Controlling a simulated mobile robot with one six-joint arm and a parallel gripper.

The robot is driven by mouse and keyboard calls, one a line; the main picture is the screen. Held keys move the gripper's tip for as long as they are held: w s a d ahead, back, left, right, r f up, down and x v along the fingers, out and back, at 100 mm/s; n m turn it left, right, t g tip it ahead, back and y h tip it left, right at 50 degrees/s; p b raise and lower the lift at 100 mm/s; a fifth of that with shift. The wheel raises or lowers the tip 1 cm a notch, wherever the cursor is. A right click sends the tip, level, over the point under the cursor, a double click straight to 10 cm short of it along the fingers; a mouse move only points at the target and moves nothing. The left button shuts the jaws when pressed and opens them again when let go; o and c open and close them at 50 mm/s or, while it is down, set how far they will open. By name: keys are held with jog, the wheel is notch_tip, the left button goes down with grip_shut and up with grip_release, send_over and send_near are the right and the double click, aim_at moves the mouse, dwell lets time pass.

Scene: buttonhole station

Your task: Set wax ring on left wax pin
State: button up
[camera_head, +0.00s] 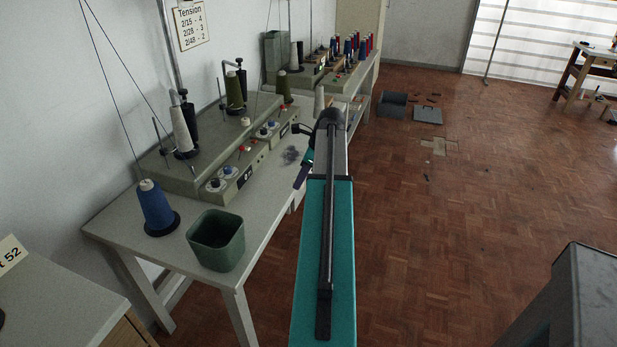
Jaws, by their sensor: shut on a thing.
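My gripper (302,179) shows small and dark, just left of my teal arm, by the right edge of the near table. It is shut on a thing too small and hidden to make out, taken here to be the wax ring. A small white piece (245,121) sits on top of the grey-green machine (190,178). Thin upright pins stand on this machine, one at its left end (156,130) and one near the back (220,90). I cannot tell which is the left wax pin.
A blue thread cone (155,208) and a green bin (216,241) stand on the near table (130,228). A grey box (392,104) lies on the floor. The wooden floor (450,220) right of my arm is mostly clear.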

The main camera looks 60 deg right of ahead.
jog(key=w+a+r+n+g+y+p, duration=0.1)
jog(key=w+a+r+n+p, duration=0.3)
jog(key=w+a, duration=0.65)
jog(key=w+a+r+n+g+y+p, duration=0.1)
jog(key=w+a+r+n+g+y, duration=0.15)
jog(key=w+a+n, duration=0.8)
jog(key=a+r+n+g+p, duration=0.1)
jog(key=a+r+n+p, duration=0.2)
jog(key=a, duration=1.4)
jog(key=a+r+n+g+h+p, duration=0.1)
jog(key=a+r+n+g+p, duration=0.1)
jog(key=a, duration=1.6)
notch_tip(320, 180, up, 3)
jog(key=shift+r+n+p, duration=0.1)
jog(key=shift+n+p, duration=0.45)
jog(key=shift+n, duration=0.7)
jog(key=shift+g, duration=0.25)
